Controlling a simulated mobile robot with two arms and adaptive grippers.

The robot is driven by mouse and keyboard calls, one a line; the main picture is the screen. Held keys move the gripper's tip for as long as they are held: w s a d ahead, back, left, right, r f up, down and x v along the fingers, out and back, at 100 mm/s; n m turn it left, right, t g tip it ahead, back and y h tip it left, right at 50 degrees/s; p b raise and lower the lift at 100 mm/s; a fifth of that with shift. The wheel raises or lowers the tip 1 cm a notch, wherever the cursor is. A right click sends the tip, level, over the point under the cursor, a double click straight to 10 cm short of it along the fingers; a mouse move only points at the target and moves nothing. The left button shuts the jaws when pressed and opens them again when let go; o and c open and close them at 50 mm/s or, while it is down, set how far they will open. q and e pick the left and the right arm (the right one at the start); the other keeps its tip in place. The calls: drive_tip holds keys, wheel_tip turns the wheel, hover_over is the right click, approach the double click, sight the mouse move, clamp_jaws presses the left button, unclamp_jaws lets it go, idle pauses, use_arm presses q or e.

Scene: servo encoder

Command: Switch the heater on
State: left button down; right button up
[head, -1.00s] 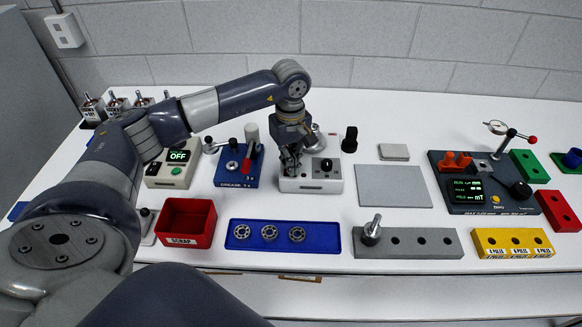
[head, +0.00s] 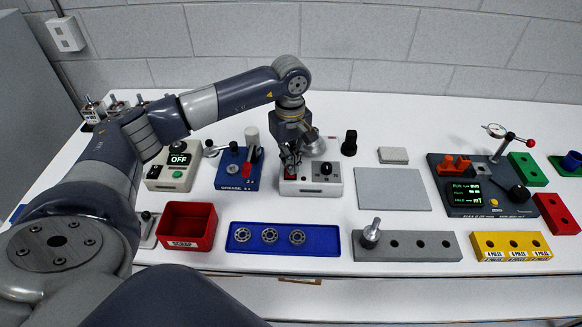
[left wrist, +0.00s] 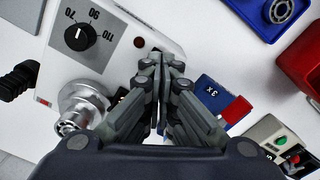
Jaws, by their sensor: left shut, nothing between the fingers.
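The heater looks to be the white box (head: 320,187) with a black dial (head: 326,169), in the middle of the table. In the left wrist view its dial (left wrist: 80,38) is marked 70, 90 and 110, and a dark red lamp (left wrist: 139,42) sits beside it. My left gripper (head: 290,172) is shut and empty, pointing down at the left end of this box. In the left wrist view its fingertips (left wrist: 160,58) are together at the box's edge; contact cannot be told. They hide that part of the box, and no switch shows clearly. My right gripper is not in view.
Left of the heater stand a blue grease press (head: 237,182) with a red part and a cream box (head: 172,178) reading OFF. In front are a red scrap bin (head: 187,240) and a blue tray (head: 330,239). A bare grey plate (head: 393,188) lies to the right.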

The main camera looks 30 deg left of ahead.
use_arm(q)
drive_tip(key=shift+r+p, duration=1)
drive_tip(key=shift+r, duration=1.2)
